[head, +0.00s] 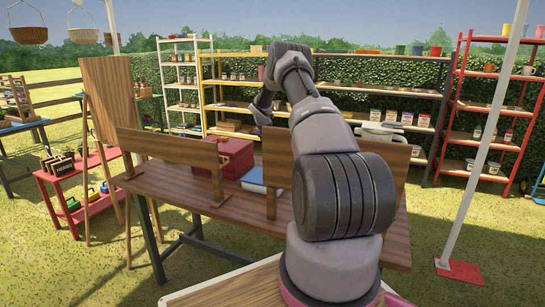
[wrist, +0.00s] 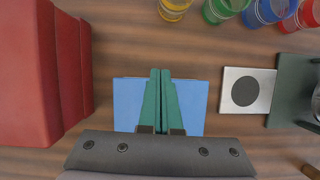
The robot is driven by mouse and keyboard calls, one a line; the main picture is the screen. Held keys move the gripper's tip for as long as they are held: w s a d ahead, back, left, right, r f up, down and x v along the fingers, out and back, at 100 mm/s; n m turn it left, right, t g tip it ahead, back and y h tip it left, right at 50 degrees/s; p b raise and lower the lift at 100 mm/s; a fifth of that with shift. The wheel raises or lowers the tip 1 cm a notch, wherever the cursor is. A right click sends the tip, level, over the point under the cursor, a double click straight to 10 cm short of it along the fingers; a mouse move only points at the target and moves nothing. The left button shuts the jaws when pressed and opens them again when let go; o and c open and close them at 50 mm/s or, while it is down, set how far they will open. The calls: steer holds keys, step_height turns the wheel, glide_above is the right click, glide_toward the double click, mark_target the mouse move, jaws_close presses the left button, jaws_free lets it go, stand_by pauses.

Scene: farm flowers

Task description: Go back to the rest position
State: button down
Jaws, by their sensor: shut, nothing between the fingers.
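My gripper (wrist: 160,72) shows in the wrist view, its two green fingers pressed together with nothing between them. It is above a flat blue item (wrist: 195,103) that lies on the wooden table (wrist: 150,35). I cannot tell the height of the fingers over it. In the head view my arm reaches forward over the table (head: 180,188), and the fingertips are hidden. The blue item (head: 254,178) shows there just right of a red box (head: 232,158). The red box also stands at the left of the wrist view (wrist: 35,75).
Several coloured jars (wrist: 222,8) line the table at the wrist view's top right. A silver square with a dark disc (wrist: 246,91) and a dark green object (wrist: 293,92) are at right. A wooden board (head: 170,152) stands along the table's near edge. Shelves (head: 385,92) stand behind.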

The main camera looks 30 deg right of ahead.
steer(key=w+d+r, duration=0.4)
steer(key=r, duration=0.2)
steer(key=s+a+r+m+t+y, duration=0.1)
steer(key=s+a+r+m, duration=0.45)
steer(key=a+r, duration=0.55)
steer(key=s+a+r+m+t+y, duration=0.1)
steer(key=s+a+r+m, duration=0.5)
steer(key=r, duration=0.9)
steer(key=s+a+r+m, duration=0.3)
steer(key=s+a, duration=0.1)
steer(key=s, duration=0.4)
steer(key=s+a+r+m+t+y, duration=0.1)
steer(key=s+a+r+m, duration=0.25)
steer(key=s, duration=0.45)
steer(key=s+a+r+m, duration=0.2)
steer(key=s+a+r, duration=0.1)
steer(key=s+a, duration=0.3)
steer(key=s+a+f+m+y, duration=0.1)
steer(key=s+m, duration=0.2)
steer(key=s, duration=0.4)
steer(key=s+a+f+m+t+y, duration=0.1)
steer(key=s+a+f+m, duration=0.1)
steer(key=s, duration=0.4)
steer(key=s+a+f+m, duration=0.2)
steer(key=s+m, duration=0.2)
steer(key=s, duration=0.3)
steer(key=shift+s+t+y, duration=0.3)
steer(key=shift+y, duration=0.1)
